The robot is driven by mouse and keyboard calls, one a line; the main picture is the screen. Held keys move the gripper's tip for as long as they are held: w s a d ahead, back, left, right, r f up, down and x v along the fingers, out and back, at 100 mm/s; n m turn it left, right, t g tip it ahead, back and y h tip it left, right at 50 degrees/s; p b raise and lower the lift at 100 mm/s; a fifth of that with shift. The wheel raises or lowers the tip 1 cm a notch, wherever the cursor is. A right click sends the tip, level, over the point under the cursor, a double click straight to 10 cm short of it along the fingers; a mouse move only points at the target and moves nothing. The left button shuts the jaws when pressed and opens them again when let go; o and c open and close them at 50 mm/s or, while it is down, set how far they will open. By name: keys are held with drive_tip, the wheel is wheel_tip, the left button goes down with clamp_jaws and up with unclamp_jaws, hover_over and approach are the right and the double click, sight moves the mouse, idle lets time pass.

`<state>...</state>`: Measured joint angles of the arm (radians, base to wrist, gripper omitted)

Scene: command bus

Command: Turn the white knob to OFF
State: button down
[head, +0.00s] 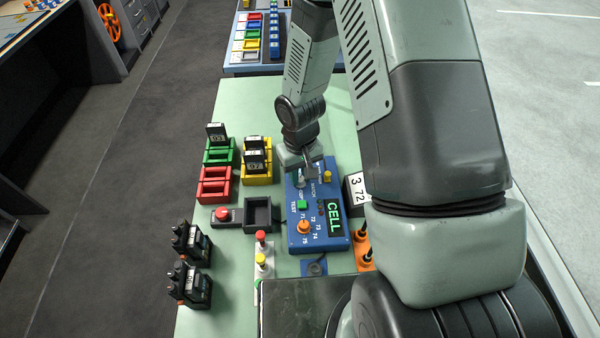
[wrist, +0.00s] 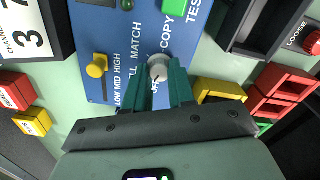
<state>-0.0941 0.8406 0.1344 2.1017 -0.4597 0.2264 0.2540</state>
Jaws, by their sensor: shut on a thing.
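The white knob (wrist: 158,68) sits on the blue panel (head: 301,240) in the wrist view, with COPY and OFF printed close by. My gripper (wrist: 161,82) reaches down to it, with its dark green fingers shut on the knob's two sides. The fingers hide part of the knob and part of the OFF label, and I cannot tell for certain which label the knob points to. In the head view my gripper (head: 302,171) is at the far end of the panel and largely covers the knob.
A yellow knob (wrist: 97,66) is beside the white one. The panel also has a green TEST button (head: 302,205), an orange knob (head: 304,227) and a lit CELL display (head: 335,219). Red, green and yellow holders (head: 216,183) and a dark tray (head: 258,214) stand left of it.

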sight(300, 178)
drive_tip(key=shift+n, duration=2.2)
drive_tip(key=c, duration=0.9)
unclamp_jaws()
drive_tip(key=shift+c, duration=0.2)
wheel_tip(300, 178, up, 11)
drive_tip(key=shift+f, duration=0.1)
